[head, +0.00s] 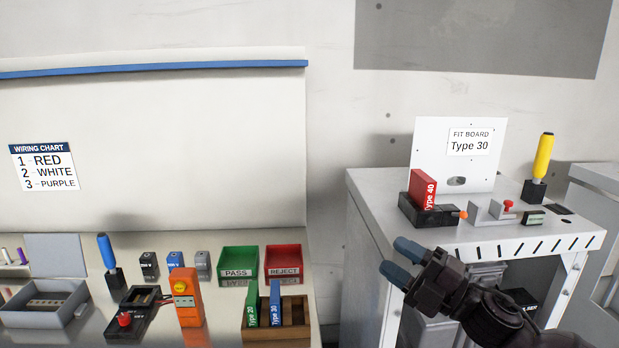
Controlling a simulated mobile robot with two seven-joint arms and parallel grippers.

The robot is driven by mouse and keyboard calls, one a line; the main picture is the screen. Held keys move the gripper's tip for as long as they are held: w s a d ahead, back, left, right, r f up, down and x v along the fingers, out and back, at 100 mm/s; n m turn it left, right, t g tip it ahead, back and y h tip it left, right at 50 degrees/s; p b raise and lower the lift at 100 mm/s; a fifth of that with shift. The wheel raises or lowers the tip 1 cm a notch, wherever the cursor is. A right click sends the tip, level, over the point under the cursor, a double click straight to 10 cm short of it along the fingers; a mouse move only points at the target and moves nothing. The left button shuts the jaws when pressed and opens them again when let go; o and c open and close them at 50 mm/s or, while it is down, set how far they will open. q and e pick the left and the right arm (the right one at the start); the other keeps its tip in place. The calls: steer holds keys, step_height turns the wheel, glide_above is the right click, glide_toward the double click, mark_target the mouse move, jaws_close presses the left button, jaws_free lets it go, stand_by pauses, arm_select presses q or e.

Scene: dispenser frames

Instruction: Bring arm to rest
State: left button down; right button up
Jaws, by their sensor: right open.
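My right gripper (398,262) is in the lower right of the head view, with its arm coming in from the bottom right. Its two blue-grey fingertips are apart and nothing is between them. It hangs in front of the grey cabinet (368,215), to the left of and below the cabinet's top edge. My left gripper is not in view.
On the cabinet stand a red Type 40 block (422,190) in a black holder, a Fit Board panel (430,140) and a yellow-handled tool (543,157). The left bench holds a green tray (238,259), a red tray (283,262), a wooden box (292,333) and an orange device (185,297).

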steer(key=s+d+f+m+t+h, duration=0.2)
steer(key=s+d+f+m+h, duration=0.25)
steer(key=f+m+h, duration=0.55)
steer(key=s+d+f+m+t+h, duration=0.1)
steer(key=s+d+f+m+h, duration=0.2)
steer(key=d+f+m+h, duration=0.45)
steer(key=s+f+m+g, duration=0.3)
steer(key=s+g, duration=0.1)
steer(key=s, duration=0.4)
steer(key=s+f+m+g+h, duration=0.1)
steer(key=s+f+m+g, duration=0.25)
steer(key=s, duration=0.35)
steer(key=s+f+m+g, duration=0.3)
steer(key=s+m+g, duration=0.1)
steer(key=s, duration=0.4)
steer(key=w+f+n+t, duration=0.1)
steer(key=w+f+t, duration=0.6)
steer(key=f+t, duration=0.1)
steer(key=shift+w+d+f+y, duration=0.25)
steer(key=shift+w+f+y, duration=0.15)
steer(key=shift+f, duration=0.5)
